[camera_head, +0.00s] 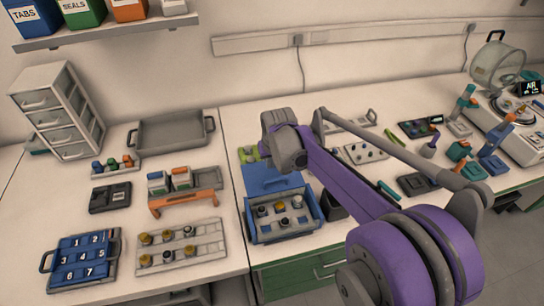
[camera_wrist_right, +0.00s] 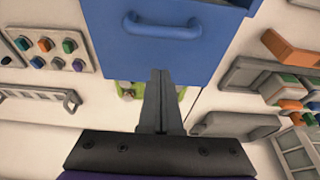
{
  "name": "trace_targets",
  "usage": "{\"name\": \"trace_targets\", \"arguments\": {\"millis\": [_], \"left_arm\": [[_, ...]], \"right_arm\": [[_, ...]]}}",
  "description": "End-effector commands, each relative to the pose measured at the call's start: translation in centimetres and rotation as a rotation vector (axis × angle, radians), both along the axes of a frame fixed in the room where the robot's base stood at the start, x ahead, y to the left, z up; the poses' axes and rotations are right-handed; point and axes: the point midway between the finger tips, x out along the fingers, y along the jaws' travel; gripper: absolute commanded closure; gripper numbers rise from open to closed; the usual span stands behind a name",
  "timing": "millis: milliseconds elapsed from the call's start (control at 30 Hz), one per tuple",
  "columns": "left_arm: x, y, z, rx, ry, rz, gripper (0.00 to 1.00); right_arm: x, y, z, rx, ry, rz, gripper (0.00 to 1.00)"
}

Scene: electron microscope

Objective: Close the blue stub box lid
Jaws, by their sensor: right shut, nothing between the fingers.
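The blue stub box (camera_head: 283,232) stands near the front edge of the bench, with several stubs inside it. Its blue lid (camera_head: 262,180) is open and lies back from the box's rear side. In the right wrist view the lid (camera_wrist_right: 190,58) fills the top middle, with a blue bar handle (camera_wrist_right: 162,30) on it. My right gripper (camera_wrist_right: 160,72) is shut and empty; its fingertips overlap the lid's edge in that view. I cannot tell whether they touch it. In the head view my right wrist hides the fingertips. My left gripper is out of view.
Left of the box are a stub rack (camera_head: 180,248), an orange bridge-like holder (camera_head: 184,202) and a blue numbered tray (camera_head: 82,260). A grey tray (camera_head: 172,132) stands farther back. A dark container (camera_head: 335,206) is close to the box's right side.

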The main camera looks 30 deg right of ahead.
Motion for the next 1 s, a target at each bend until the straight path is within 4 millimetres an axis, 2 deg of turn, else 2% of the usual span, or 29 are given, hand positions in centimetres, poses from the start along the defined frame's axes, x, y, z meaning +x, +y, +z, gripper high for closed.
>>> {"name": "trace_targets", "arguments": {"millis": [67,200,400,833,933,1000], "left_arm": [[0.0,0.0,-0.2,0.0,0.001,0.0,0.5],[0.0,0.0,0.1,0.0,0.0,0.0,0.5],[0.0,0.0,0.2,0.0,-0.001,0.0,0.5],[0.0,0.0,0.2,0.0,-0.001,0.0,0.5],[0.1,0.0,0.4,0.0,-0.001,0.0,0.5],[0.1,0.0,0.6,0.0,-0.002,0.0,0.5]], "right_arm": [[0.4,-0.1,-1.5,0.0,0.0,0.0,1.0],[-1.6,0.4,-0.8,0.0,0.0,0.0,1.0],[-3.2,0.8,-0.5,0.0,0.0,0.001,1.0],[-3.6,0.9,-0.5,0.0,0.0,0.0,1.0],[-4.7,1.1,-0.4,0.0,0.0,0.001,1.0],[-6.2,1.5,-0.3,0.0,0.0,0.001,1.0]]}}
